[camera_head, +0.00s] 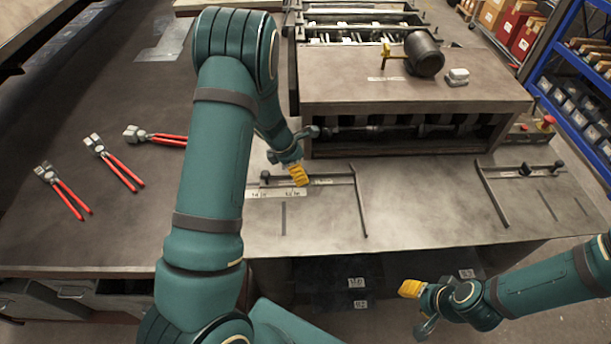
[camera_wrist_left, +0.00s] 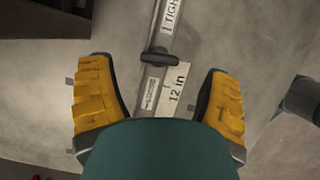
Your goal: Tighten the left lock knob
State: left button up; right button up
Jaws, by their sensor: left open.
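The left lock knob (camera_wrist_left: 160,57) is a small black knob on a grey rail. In the left wrist view it lies between and a little beyond my yellow fingertips, with clear space on both sides. A "TIGHT" label (camera_wrist_left: 172,14) and a "12 in" label (camera_wrist_left: 178,88) are next to it. My left gripper (camera_head: 298,174) is open over the left guide rail (camera_head: 335,181) and hides part of it in the head view; it also shows in the left wrist view (camera_wrist_left: 158,92). My right gripper (camera_head: 412,289) hangs in front of the bench; its finger opening is unclear.
The forming machine (camera_head: 400,95) stands just behind the rail. A second guide (camera_head: 525,171) lies to the right. Several red-handled tools (camera_head: 120,170) lie on the bench at left. The bench top between the two guides (camera_head: 420,205) is clear.

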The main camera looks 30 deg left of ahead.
pick_arm(q)
jog(key=shift+x, duration=1.95)
jog(key=c, duration=1.2)
